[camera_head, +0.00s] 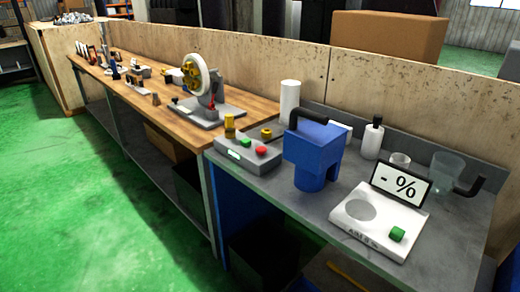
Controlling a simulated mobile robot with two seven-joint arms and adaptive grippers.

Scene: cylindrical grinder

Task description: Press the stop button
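A grey control box (243,155) sits at the left front corner of the grey bench. On its top are a red button (261,151) and, to the left of it, a green button (246,142). The red button looks like the stop button, but no label can be read on it. A small white patch (233,154) is on the box's front. A yellow knob-like part (229,124) stands at the box's back left. Neither of my grippers is in view.
A blue device (315,155) with a black handle stands right of the box. Farther right are a white scale (380,220) with a display, bottles and a clear jug (445,173). A wheeled machine (203,85) stands on the wooden bench (150,95). Green floor lies open in front.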

